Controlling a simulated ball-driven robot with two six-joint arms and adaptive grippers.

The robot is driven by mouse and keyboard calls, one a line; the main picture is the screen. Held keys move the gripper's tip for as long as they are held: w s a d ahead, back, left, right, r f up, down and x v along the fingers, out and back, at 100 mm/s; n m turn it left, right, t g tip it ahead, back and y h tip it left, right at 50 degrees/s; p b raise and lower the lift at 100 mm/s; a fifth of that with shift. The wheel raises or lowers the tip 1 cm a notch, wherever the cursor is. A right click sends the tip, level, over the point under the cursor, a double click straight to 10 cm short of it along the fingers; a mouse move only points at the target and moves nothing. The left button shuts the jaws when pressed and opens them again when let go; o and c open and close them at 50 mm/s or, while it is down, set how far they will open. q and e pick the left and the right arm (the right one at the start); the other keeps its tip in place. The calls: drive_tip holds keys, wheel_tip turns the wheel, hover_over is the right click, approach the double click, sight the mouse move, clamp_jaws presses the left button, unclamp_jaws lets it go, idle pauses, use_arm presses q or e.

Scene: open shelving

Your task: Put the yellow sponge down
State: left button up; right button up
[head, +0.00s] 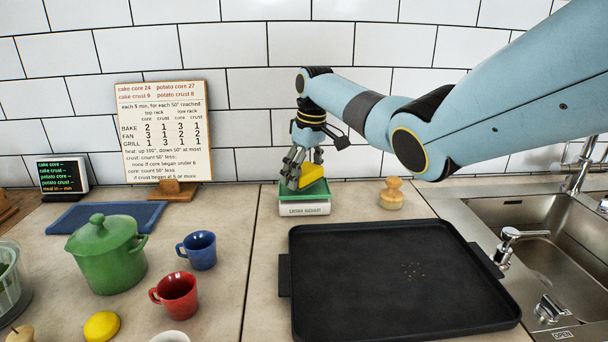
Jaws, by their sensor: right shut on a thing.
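The yellow sponge (312,177) is a wedge-like yellow piece, tilted, held in my right gripper (292,183). My right gripper points down and is shut on the sponge, with its fingers partly covering the sponge's left side. Directly beneath is a small white box with a green top (304,206) and a printed label on its front. The sponge is at the green top; I cannot tell whether it touches it. My left gripper is not in view.
A black tray (300,318) with crumbs lies in front. A wooden knob-shaped object (391,194) stands right of the box. A sink (545,240) is at the right. A green pot (105,262), blue mug (200,250) and red mug (178,296) stand left. Counter between mugs and box is clear.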

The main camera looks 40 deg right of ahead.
sight(310, 171)
drive_tip(key=shift+f, duration=0.3)
drive_tip(key=shift+f, duration=0.3)
drive_tip(key=o, duration=1)
drive_tip(key=r, duration=0.4)
drive_tip(key=s+r, duration=0.1)
drive_tip(key=r, duration=0.7)
drive_tip(key=shift+s+d+r, duration=0.1)
drive_tip(key=shift+s+r, duration=0.15)
drive_tip(key=shift+s, duration=0.1)
